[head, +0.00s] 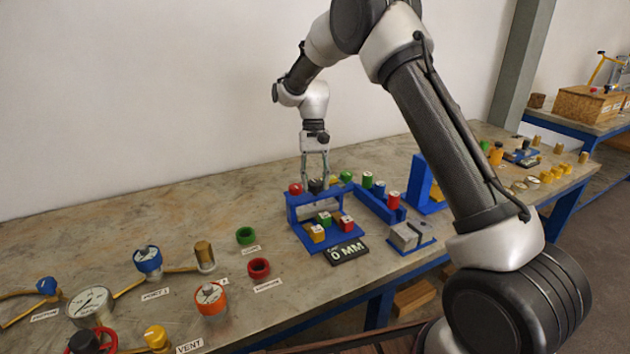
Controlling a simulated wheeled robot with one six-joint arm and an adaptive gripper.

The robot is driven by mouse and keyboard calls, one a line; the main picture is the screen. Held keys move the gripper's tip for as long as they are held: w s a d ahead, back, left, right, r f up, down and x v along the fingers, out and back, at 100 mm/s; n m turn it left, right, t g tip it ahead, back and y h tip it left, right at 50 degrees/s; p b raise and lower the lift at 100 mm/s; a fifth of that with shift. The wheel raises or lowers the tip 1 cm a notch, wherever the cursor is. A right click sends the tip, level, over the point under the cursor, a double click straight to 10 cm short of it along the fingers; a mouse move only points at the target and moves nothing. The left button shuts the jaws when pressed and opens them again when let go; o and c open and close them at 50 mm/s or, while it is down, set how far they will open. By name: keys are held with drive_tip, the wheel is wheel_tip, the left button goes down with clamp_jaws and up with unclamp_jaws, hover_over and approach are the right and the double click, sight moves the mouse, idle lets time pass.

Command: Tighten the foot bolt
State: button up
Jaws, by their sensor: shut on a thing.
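My gripper (316,180) points down at the back of a small blue fixture (290,214) in the middle of the bench. Its fingers are closed around a small dark piece (316,186) behind the fixture's top bar. The piece is partly hidden by the fingers and the bar, so I cannot tell whether it is the foot bolt. A red cap (295,188) is just left of the fingers. Yellow (317,234), green (324,218) and red (347,223) pieces sit in the fixture's front. A display (347,252) before it reads 0 MM.
A blue rack (376,205) with coloured cylinders stands close right of my gripper, then an upright blue bracket (424,180) and a grey block (407,236). Gauges and valves crowd the front left. The bench (150,215) is clear at the back left.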

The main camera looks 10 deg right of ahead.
idle(0.4)
drive_tip(key=o, duration=1)
drive_tip(key=v, duration=1.2)
